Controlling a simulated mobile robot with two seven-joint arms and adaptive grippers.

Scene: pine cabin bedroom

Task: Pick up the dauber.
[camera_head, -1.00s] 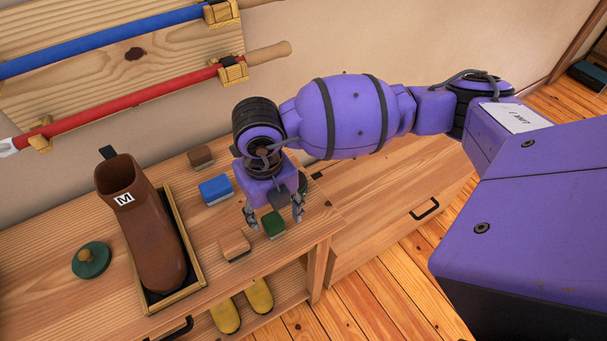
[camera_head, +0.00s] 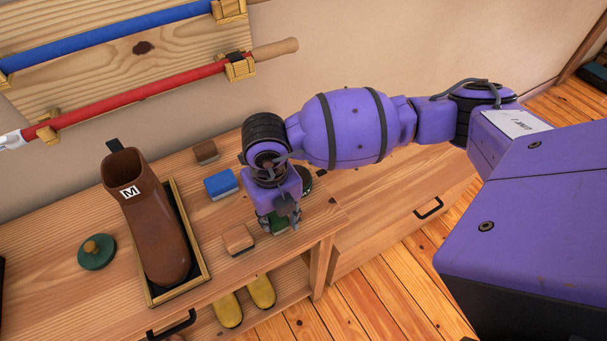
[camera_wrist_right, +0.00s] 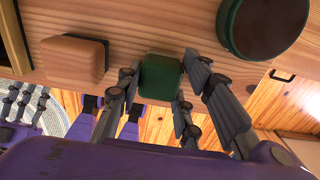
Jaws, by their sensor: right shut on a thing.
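The dauber appears to be the small green block (camera_wrist_right: 161,76), at the front right edge of the wooden bench top. My right gripper (camera_wrist_right: 157,88) comes down on it from above and is shut on it, one finger on each side. In the head view the green block (camera_head: 279,224) is partly hidden by the gripper (camera_head: 279,219). I cannot see a gap under it, so it seems to rest on the wood. In the wrist view, grey fingers and purple parts, seemingly my left gripper (camera_wrist_right: 22,106), show low at the left; their opening is unclear.
A tan block (camera_head: 238,239) is just left of the gripper; a blue block (camera_head: 221,184) and a brown block (camera_head: 206,151) lie behind. A dark round tin (camera_wrist_right: 262,27) is close at the right. A brown boot (camera_head: 150,220) stands in a tray (camera_head: 204,272). A green knobbed disc (camera_head: 97,252) lies farther left.

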